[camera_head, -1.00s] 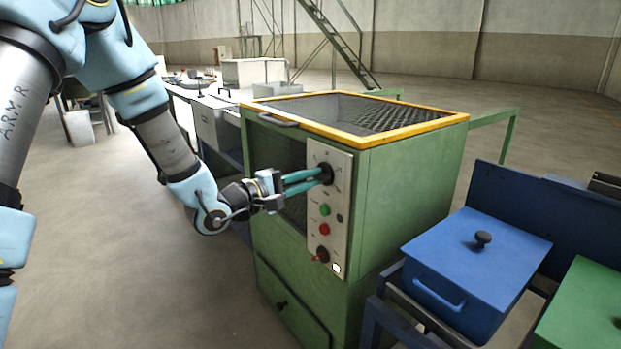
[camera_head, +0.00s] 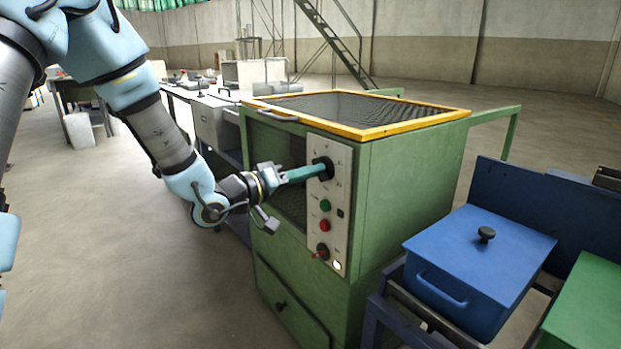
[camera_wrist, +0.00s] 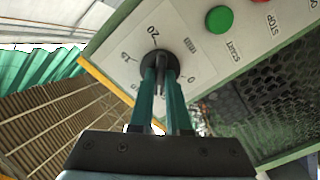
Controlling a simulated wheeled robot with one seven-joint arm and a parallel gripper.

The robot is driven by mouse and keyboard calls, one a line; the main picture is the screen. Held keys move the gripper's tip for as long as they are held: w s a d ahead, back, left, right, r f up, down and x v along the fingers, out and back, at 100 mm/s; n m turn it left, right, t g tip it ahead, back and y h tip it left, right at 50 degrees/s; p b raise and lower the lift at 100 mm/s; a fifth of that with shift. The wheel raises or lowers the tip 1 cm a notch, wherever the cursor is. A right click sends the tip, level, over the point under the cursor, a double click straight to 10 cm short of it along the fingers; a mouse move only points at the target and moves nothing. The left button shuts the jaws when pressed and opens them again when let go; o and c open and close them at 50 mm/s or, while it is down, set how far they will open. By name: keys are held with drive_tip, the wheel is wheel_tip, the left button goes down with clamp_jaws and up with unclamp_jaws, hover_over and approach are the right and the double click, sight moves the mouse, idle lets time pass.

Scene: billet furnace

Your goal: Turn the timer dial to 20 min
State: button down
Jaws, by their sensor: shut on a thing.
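The black timer dial (camera_head: 325,168) is at the top of the pale control panel (camera_head: 341,190) on the green furnace. My gripper (camera_head: 318,171) reaches it from the left, its teal fingers shut on the dial. In the wrist view the two fingers (camera_wrist: 162,82) lie on either side of the dial's narrow grip, and the round dial body (camera_wrist: 168,60) shows behind them. A printed 20 (camera_wrist: 153,34) stands above the dial and a 0 to its right. Which mark the dial points to cannot be told.
Below the dial are a green START button (camera_head: 325,206), a red STOP button (camera_head: 325,225) and a red-tipped switch (camera_head: 321,252). A yellow-framed mesh lid (camera_head: 420,124) tops the furnace. A blue lidded box (camera_head: 470,262) stands at the right.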

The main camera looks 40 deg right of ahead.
drive_tip(key=m+b, duration=3.2)
drive_tip(key=shift+f+m, duration=0.2)
drive_tip(key=shift+m, duration=0.2)
drive_tip(key=c, duration=0.9)
unclamp_jaws()
drive_tip(key=shift+r, duration=0.1)
